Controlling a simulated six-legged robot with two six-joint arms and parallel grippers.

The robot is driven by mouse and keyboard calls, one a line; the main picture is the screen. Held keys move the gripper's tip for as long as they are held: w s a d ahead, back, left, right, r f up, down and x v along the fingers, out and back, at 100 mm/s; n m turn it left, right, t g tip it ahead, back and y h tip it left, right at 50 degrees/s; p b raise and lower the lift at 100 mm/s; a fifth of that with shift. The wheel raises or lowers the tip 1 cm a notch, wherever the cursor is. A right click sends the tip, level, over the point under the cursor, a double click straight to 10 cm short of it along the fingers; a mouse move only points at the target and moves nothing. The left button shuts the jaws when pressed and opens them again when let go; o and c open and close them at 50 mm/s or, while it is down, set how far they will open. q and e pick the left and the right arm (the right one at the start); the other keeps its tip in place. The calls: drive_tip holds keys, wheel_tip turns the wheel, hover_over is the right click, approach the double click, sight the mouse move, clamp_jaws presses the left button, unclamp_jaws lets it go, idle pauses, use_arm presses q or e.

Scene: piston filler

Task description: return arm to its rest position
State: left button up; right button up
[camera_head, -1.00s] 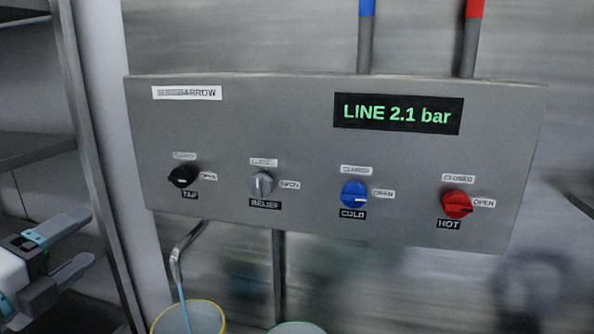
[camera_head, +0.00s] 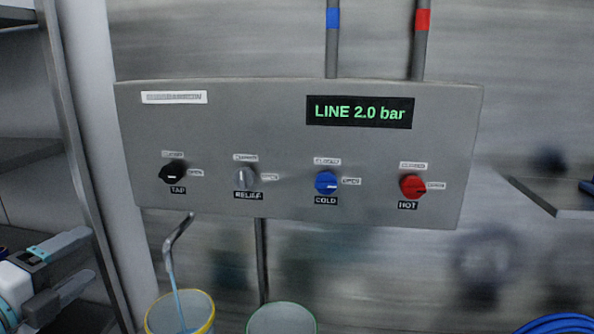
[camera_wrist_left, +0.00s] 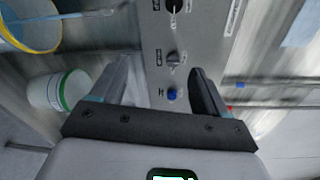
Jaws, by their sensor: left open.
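My left gripper (camera_head: 78,270) is at the lower left of the head view, apart from the panel, with its two fingers spread and nothing between them. In the left wrist view its open fingers (camera_wrist_left: 158,85) frame part of the grey control panel (camera_head: 280,210). The panel carries a black TAP knob (camera_head: 174,174), a grey RELIEF knob (camera_head: 244,176), a blue COLD knob (camera_head: 326,183) and a red HOT knob (camera_head: 412,187). Its display (camera_head: 360,112) reads LINE 2.0 bar. My right gripper is not in view.
A bent spout (camera_head: 172,245) runs a thin stream into a yellow-rimmed bucket (camera_head: 208,315) below the panel. A green-rimmed bucket (camera_head: 282,318) stands beside it. Shelving (camera_head: 70,130) is at the left. A shelf edge (camera_head: 530,190) and a blue coil (camera_head: 560,324) are at the right.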

use_arm(q)
drive_tip(key=w+d+f+n+g+h+p, duration=0.3)
drive_tip(key=d+f, duration=0.4)
drive_tip(key=f, duration=0.6)
drive_tip(key=w+d+f+n+g+h+p, duration=0.1)
drive_tip(key=w+d+f+n+g+p, duration=0.15)
drive_tip(key=w+d+f+g, duration=0.65)
drive_tip(key=s+d+f+n+t+p, duration=0.1)
drive_tip(key=s+d+f+n, duration=0.15)
drive_tip(key=s+f, duration=0.35)
drive_tip(key=s+d+f+n+t, duration=0.1)
drive_tip(key=s+d+f+n, duration=0.2)
drive_tip(key=f, duration=0.5)
drive_tip(key=s+f+n+g+y, duration=0.1)
drive_tip(key=s+f+n+g, duration=0.2)
drive_tip(key=s+f+n, duration=0.3)
drive_tip(key=s+d+f+n+g+y+p, duration=0.1)
drive_tip(key=s+f+n+g, duration=0.2)
drive_tip(key=s, duration=0.9)
wheel_tip(320, 180, down, 3)
drive_tip(key=n, duration=0.4)
drive_tip(key=shift+d+r+n+g+y, duration=0.15)
drive_tip(key=shift+d+n+g+y, duration=0.15)
